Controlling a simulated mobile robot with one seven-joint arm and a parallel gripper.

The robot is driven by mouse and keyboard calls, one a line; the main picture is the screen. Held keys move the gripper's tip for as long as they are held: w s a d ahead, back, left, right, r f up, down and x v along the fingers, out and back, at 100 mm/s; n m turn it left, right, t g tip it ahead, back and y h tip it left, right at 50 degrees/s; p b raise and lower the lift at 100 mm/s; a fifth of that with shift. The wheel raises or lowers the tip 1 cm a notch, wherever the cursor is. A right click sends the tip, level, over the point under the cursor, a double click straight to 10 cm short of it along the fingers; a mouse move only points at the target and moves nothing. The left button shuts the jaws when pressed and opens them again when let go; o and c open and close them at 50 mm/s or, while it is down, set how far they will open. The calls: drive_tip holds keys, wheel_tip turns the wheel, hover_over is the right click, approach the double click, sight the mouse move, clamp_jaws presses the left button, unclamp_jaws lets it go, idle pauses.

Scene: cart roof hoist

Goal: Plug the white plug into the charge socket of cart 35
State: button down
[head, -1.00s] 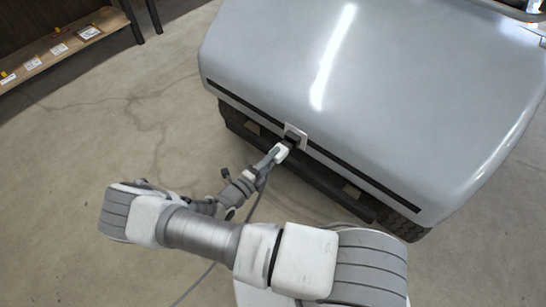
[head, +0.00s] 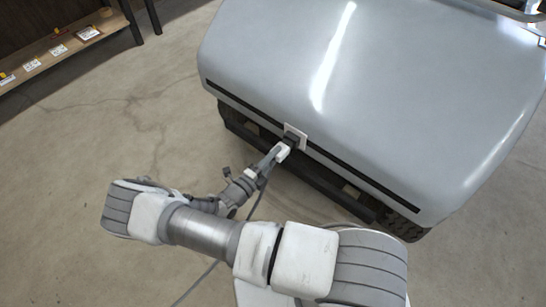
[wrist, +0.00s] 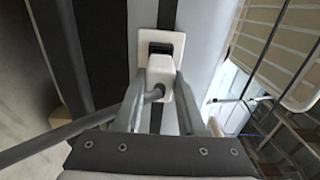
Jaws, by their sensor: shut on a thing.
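The grey cart (head: 370,90) has a white-framed charge socket (head: 296,134) on its front, by the black trim strip. No cart number is readable. My gripper (head: 277,153) is shut on the white plug (head: 284,150), right in front of the socket. In the wrist view the plug (wrist: 160,75) sits between my fingers (wrist: 158,100), its top at the lower edge of the socket's dark opening (wrist: 160,47). I cannot tell how far the plug is in, if at all. A grey cable (wrist: 60,135) runs from the plug to the lower left.
A dark bumper (head: 320,175) juts out below the socket. The cable (head: 200,280) trails down to the floor beside my arm. A wooden shelf (head: 60,45) stands at the upper left. The concrete floor (head: 90,150) left of the cart is clear.

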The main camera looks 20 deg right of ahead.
drive_tip(key=shift+x, duration=1.2)
drive_tip(key=shift+c, duration=2.1)
unclamp_jaws()
drive_tip(key=p+v, duration=0.3)
drive_tip(key=v, duration=1.4)
drive_tip(key=shift+s+a, duration=0.15)
drive_tip(key=shift+a, duration=0.1)
drive_tip(key=shift+r, duration=0.1)
